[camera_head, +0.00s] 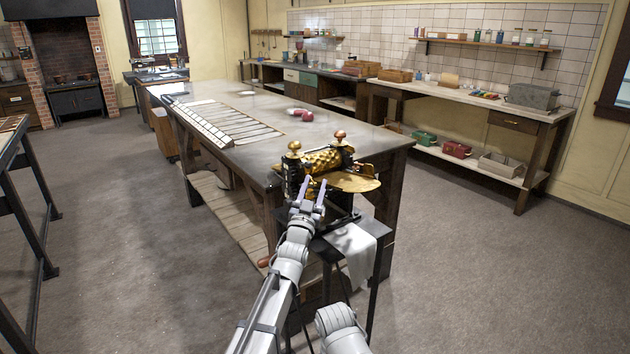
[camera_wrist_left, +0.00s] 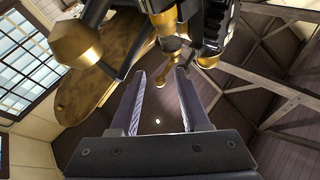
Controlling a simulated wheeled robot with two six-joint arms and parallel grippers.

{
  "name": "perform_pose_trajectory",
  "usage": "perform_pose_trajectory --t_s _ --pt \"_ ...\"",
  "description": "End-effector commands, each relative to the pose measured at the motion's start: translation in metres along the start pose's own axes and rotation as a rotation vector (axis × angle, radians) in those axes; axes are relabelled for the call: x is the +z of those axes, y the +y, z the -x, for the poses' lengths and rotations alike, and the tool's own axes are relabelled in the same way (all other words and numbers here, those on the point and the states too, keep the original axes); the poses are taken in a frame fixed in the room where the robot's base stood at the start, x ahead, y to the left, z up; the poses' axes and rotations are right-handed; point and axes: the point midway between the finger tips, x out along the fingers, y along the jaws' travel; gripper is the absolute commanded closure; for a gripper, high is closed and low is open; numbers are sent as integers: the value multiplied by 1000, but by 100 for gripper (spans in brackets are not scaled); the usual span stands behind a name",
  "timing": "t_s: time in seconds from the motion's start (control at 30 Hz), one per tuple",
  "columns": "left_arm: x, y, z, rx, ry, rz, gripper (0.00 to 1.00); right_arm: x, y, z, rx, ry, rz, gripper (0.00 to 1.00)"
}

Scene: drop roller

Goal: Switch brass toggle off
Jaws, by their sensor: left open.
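The drop roller machine, with its patterned brass rollers (camera_head: 322,161), black frame and brass knobs, stands on a small dark stand (camera_head: 345,228). A round brass plate (camera_head: 352,182) sticks out on its right side. My left gripper (camera_head: 308,190) is open, at the near side of the machine. In the left wrist view its two fingers (camera_wrist_left: 160,75) are apart, with nothing held between them. A small brass piece (camera_wrist_left: 170,46) is just beyond the fingertips, and a brass knob (camera_wrist_left: 208,62) is to its right. I cannot tell which one is the toggle, or whether a finger touches either. My right gripper is not in view.
A white cloth (camera_head: 351,243) hangs over the stand's edge. A long worktable (camera_head: 240,130) is close behind the machine. Side benches (camera_head: 470,105) with boxes and bottles line the back wall. The floor (camera_head: 480,270) to the right is clear.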

Motion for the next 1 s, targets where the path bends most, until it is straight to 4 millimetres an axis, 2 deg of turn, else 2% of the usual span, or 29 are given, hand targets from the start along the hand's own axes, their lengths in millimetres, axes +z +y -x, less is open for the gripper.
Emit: perform_pose_trajectory --t_s 0.07,0.3,0.73,1.0 --pt "0 0 -7 0 0 0 54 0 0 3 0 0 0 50" --pt "0 0 -7 0 0 1 54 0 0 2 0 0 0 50" --pt "0 1 -7 1 -1 1 100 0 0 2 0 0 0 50" --pt "1 2 -7 2 -3 1 100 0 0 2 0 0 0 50"
